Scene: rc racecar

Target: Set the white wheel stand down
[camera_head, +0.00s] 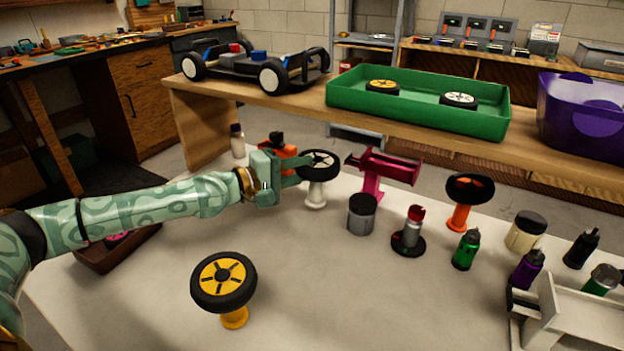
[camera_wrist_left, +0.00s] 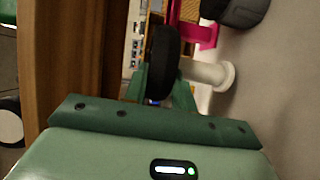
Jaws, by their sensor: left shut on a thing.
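The white wheel stand (camera_head: 316,195) has a black tyre with a white spoked hub on top of a white stem and foot. It is near the middle of the head view, above or on the far part of the pale table. My left gripper (camera_head: 300,172) is shut at its black tyre from the left. In the left wrist view the fingers flank the dark tyre, and the white stem and foot (camera_wrist_left: 212,76) extend to the right. The stand looks upright in the head view. I cannot tell whether its foot touches the table. My right gripper is not in view.
A yellow wheel stand (camera_head: 224,283) is in front. A magenta wing-shaped part (camera_head: 384,168), a grey jar (camera_head: 361,214) and a red-topped stand (camera_head: 409,238) are to the right. An orange item (camera_head: 277,146) is behind. The table's front middle is clear.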

